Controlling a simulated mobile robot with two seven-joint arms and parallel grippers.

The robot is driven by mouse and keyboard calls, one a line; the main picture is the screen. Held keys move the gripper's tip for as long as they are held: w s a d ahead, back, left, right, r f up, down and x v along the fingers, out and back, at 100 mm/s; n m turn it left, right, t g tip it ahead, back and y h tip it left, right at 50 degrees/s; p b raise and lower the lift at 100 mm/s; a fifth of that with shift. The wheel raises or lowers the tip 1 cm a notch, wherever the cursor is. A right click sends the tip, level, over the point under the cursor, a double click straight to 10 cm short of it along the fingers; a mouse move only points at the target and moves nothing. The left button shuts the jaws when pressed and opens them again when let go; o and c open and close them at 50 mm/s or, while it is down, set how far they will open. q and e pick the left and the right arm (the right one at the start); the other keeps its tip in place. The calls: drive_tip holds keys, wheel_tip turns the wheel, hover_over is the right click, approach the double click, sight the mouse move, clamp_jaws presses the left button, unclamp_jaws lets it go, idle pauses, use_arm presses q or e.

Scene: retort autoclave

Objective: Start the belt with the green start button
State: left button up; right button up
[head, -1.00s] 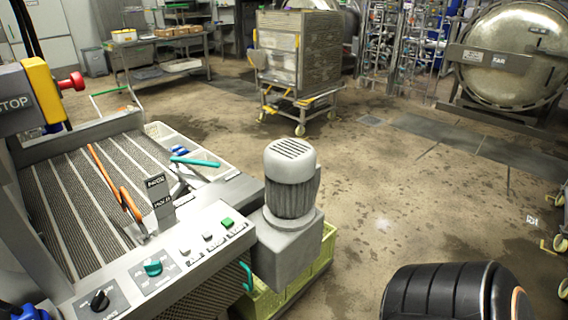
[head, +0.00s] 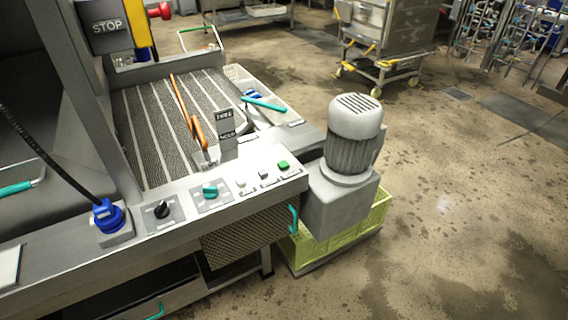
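The green start button (head: 283,165) is the right one of a short row of buttons on the sloped steel control panel (head: 228,212), close to the panel's right end. Two pale buttons stand left of it; the lettering under them is too small to read. A teal rotary knob (head: 210,190) and a black knob (head: 161,209) sit further left on the panel. The ribbed belt (head: 165,125) lies behind the panel, with an orange-handled lever (head: 188,113) in front of it. Neither of my grippers is in view.
A grey motor (head: 354,135) stands right of the panel, above a yellow-green crate (head: 340,235) on the floor. A STOP box (head: 106,26) with a red button is at the upper left. A wheeled cart (head: 385,45) stands behind. The floor at right is clear.

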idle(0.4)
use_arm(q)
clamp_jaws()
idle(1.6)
